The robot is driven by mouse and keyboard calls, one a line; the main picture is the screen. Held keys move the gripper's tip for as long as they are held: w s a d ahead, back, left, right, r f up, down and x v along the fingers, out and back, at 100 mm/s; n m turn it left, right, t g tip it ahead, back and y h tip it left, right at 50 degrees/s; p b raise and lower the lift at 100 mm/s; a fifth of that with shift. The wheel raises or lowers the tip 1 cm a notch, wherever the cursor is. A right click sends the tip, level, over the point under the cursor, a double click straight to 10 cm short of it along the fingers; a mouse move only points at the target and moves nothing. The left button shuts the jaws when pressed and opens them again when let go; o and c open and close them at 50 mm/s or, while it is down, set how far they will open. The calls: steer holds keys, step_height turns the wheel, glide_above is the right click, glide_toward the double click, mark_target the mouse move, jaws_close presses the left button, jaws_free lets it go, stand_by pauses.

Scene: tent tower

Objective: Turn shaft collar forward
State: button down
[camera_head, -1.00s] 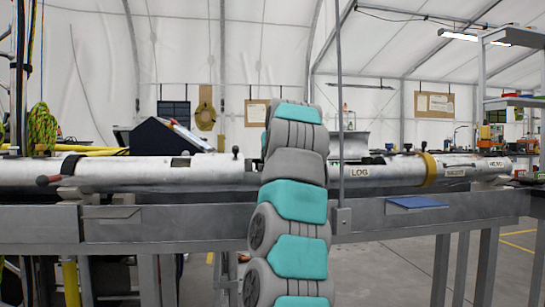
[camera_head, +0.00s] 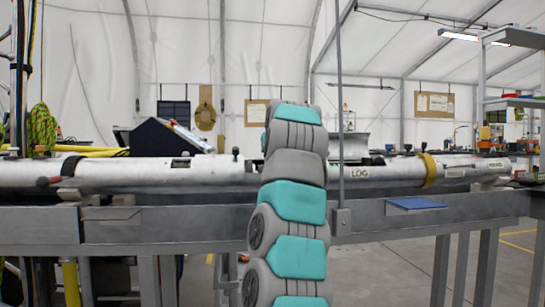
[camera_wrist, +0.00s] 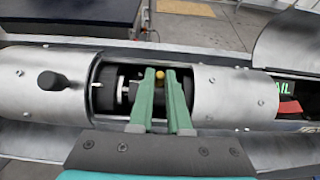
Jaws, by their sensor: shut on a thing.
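The long silver tube (camera_wrist: 222,95) lies across the wrist view, with a cut-out opening in its side. Inside the opening, a shaft with pale and dark rings (camera_wrist: 122,88) shows left of my gripper. My gripper (camera_wrist: 161,74) reaches into the opening with two green fingers, shut on the shaft collar, which is dark and mostly hidden between them. A small yellow ball (camera_wrist: 159,75) shows between the fingertips. In the head view the tube (camera_head: 130,174) lies along a grey metal bench, and my own arm hides the opening and fingers.
A black knob (camera_wrist: 52,80) sticks up from the tube left of the opening. A yellow band (camera_head: 427,171) circles the tube at right. A blue sheet (camera_head: 417,203) lies on the bench (camera_head: 180,225). A thin upright pole (camera_head: 340,100) stands just right of my arm.

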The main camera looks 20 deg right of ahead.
steer(key=r+p, duration=0.1)
steer(key=p, duration=0.2)
steer(key=shift+w+g+p, duration=0.25)
steer(key=shift+g+p, duration=0.05)
steer(key=shift+w+f+g+p, duration=0.1)
steer(key=shift+f+g+p, duration=0.15)
steer(key=shift+p, duration=0.5)
steer(key=shift+f, duration=0.15)
steer(key=c, duration=0.9)
jaws_free()
steer(key=shift+o, duration=0.2)
steer(key=v, duration=0.7)
steer(key=shift+s+r, duration=0.25)
steer(key=shift+s, duration=0.1)
